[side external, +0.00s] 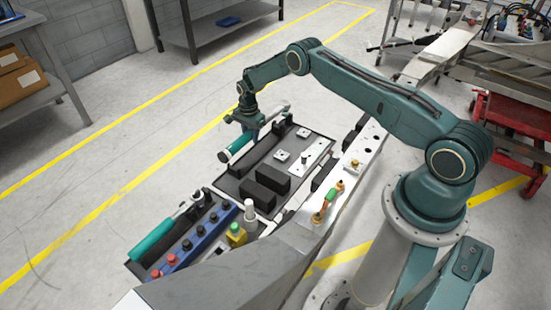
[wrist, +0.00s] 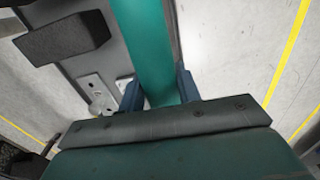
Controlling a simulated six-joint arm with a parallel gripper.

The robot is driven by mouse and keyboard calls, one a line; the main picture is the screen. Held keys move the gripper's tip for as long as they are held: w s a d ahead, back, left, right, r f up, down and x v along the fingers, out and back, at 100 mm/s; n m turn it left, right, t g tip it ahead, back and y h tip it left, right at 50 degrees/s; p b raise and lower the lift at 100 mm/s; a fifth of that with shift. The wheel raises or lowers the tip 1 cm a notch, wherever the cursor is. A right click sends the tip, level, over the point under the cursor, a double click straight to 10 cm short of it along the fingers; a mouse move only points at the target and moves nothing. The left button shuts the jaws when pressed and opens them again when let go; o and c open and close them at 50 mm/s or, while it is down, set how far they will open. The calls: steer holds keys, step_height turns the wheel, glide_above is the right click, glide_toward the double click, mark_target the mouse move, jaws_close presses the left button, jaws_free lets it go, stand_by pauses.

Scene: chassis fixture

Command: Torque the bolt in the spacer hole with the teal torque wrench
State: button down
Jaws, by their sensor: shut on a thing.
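My gripper (side external: 257,127) is shut on a teal-handled wrench (side external: 240,143), held over the far left end of the dark fixture tray. Its grey shaft runs up and right from the handle. In the wrist view the teal handle (wrist: 150,45) lies between my two blue fingers (wrist: 160,92). A second teal-handled wrench (side external: 152,240) lies in the front left tray. A pale plate (side external: 316,155) with a small upright post, perhaps the bolt, is on the fixture. In the wrist view a pale plate (wrist: 92,82) and a round light part (wrist: 102,104) show left of the fingers. I cannot make out the spacer hole.
Black blocks (side external: 266,187) stand on the fixture tray (side external: 229,186). Small square plates (side external: 282,155) lie near them. A blue rack (side external: 200,237) with several knobs and a yellow part (side external: 237,233) are at the front. A pale rail (side external: 345,185) runs along the right.

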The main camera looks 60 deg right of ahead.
steer(key=shift+w+r, duration=0.1)
steer(key=shift+r, duration=0.2)
steer(key=shift+s+a+r+m, duration=0.2)
steer(key=shift+r+m, duration=0.2)
steer(key=shift+r, duration=0.3)
steer(key=s+a+r+m, duration=0.4)
steer(key=s+r+m, duration=0.2)
steer(key=s+r, duration=0.3)
steer(key=s+a+r+m, duration=0.4)
steer(key=s+r+m, duration=0.2)
steer(key=s+r, duration=0.3)
step_height(320, 180, up, 2)
steer(key=shift+r+m, duration=0.15)
steer(key=shift+m, duration=0.25)
steer(key=shift+f, duration=0.25)
step_height(320, 180, down, 6)
stand_by(0.4)
steer(key=shift+f, duration=1.15)
stand_by(0.7)
steer(key=shift+w+d+m, duration=0.2)
steer(key=shift+d+m, duration=0.1)
steer(key=shift+d, duration=0.3)
steer(key=shift+w+d+m, duration=0.15)
steer(key=shift+d+m, duration=0.15)
steer(key=shift+d, duration=0.3)
stand_by(0.7)
